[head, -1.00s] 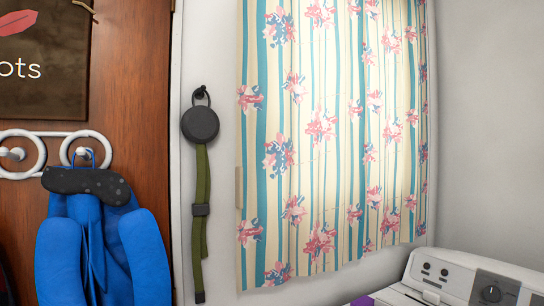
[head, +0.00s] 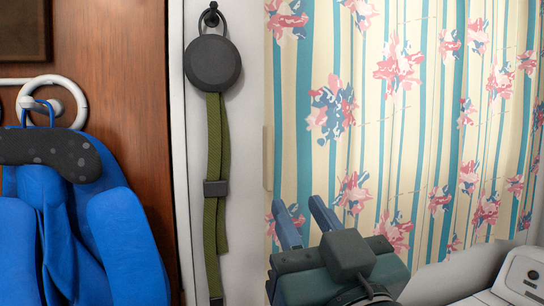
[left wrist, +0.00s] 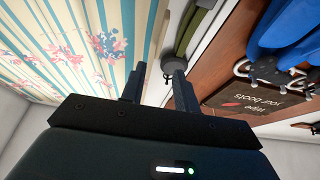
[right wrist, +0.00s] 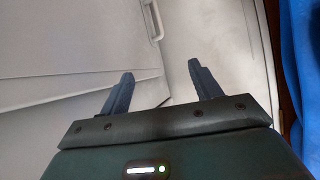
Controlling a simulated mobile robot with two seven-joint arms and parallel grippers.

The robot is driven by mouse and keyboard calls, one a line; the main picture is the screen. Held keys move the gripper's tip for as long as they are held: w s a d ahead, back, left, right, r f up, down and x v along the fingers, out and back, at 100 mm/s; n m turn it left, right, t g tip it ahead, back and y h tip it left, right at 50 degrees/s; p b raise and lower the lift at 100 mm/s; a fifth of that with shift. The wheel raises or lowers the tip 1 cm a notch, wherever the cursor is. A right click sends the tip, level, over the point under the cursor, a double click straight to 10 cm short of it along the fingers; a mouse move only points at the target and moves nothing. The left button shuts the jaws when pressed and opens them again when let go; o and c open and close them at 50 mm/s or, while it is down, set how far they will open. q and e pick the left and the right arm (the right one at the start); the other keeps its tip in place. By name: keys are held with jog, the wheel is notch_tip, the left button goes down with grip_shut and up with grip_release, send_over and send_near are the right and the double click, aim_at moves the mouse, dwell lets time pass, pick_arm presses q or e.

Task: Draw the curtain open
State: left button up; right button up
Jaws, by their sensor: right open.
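The cream curtain (head: 395,130) with teal stripes and pink flowers hangs across the right of the head view. It hangs at the left of the left wrist view (left wrist: 85,35). My left gripper (head: 297,203) is in front of the curtain's lower left part, near its left edge. My right gripper (right wrist: 160,73) is open and empty, facing a white panelled surface (right wrist: 70,45), away from the curtain.
A dark round device with a green strap (head: 214,62) hangs on a hook on the wall just left of the curtain. Blue clothing (head: 75,235) hangs from a white rack on the brown door. A white appliance (head: 520,275) stands at the lower right.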

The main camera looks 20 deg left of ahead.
aim_at(270, 157)
pick_arm(q)
jog(key=p+x, duration=0.4)
jog(key=x, duration=0.7)
jog(key=shift+s+r, duration=0.1)
jog(key=shift+w+a+r+p, duration=0.1)
jog(key=shift+w+a+p, duration=0.2)
jog(key=shift+w, duration=0.2)
pick_arm(e)
jog(key=shift+s+d+r+m+g+h, duration=0.15)
jog(key=shift+d+r+m+g+h, duration=0.1)
jog(key=shift+d, duration=0.3)
jog(key=shift+s+d+r+m+g+h, duration=0.15)
jog(key=shift+d+h, duration=0.1)
jog(key=shift+d, duration=0.25)
pick_arm(q)
jog(key=shift+c, duration=0.3)
jog(key=c, duration=0.5)
grip_shut()
pick_arm(e)
jog(key=shift+s+f, duration=0.2)
jog(key=shift+s, duration=0.05)
